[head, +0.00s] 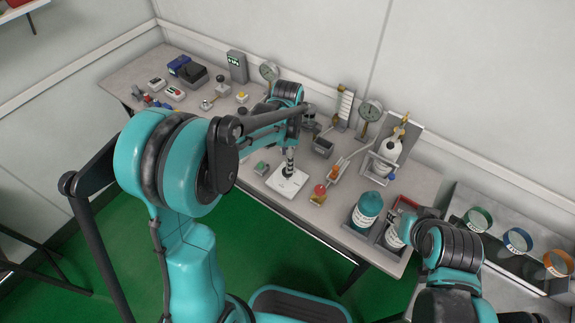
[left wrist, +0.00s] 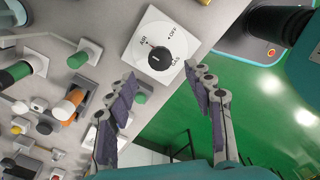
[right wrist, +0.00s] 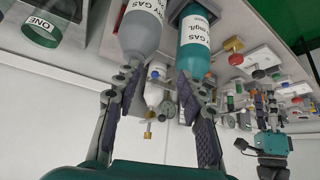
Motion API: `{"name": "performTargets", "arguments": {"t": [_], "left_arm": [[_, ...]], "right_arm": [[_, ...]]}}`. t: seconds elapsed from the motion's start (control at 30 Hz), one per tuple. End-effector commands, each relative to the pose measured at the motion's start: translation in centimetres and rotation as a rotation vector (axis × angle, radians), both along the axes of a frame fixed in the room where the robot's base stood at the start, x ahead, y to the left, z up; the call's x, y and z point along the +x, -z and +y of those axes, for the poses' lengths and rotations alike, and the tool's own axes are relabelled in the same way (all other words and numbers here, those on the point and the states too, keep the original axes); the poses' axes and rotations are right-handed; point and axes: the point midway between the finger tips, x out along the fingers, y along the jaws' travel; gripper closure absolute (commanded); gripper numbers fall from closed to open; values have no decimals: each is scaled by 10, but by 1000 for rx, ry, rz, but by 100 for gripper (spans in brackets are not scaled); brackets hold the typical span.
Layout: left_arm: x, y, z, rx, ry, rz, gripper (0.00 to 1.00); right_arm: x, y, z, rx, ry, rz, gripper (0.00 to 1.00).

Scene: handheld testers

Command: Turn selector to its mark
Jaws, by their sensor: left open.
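The selector is a black round knob (left wrist: 160,58) on a square white plate (left wrist: 178,30) with small lettering around it; a small red mark shows at the knob's upper left side. In the head view the plate (head: 287,187) lies near the table's front edge, and the knob is mostly hidden by my gripper. My left gripper (left wrist: 163,75) is open and empty, its fingertips apart on either side of the knob's lower edge in the picture; I cannot tell whether they touch it. My right gripper (right wrist: 160,78) is open and empty, near the gas bottles.
A grey bottle (right wrist: 142,32) and a teal bottle (right wrist: 194,42) stand by my right gripper. A red knob (head: 319,190) and a small green-topped part (head: 261,168) flank the selector plate. Several testers and gauges crowd the table's back. The green floor (head: 300,255) is open in front.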

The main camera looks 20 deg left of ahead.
Motion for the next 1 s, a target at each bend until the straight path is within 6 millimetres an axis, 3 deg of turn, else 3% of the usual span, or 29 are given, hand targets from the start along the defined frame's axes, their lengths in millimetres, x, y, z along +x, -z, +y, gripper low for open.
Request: {"name": "performTargets", "arguments": {"t": [0.1, 0.33, 1.0], "left_arm": [[0, -27, 0, 0, 0, 0, 47], [0, -57, 0, 0, 0, 0, 47], [-2, -65, 1, 0, 21, -7, 47]], "right_arm": [[0, 0, 0, 0, 0, 0, 60], [0, 0, 0, 0, 0, 0, 60], [0, 0, 0, 0, 0, 0, 60]]}}
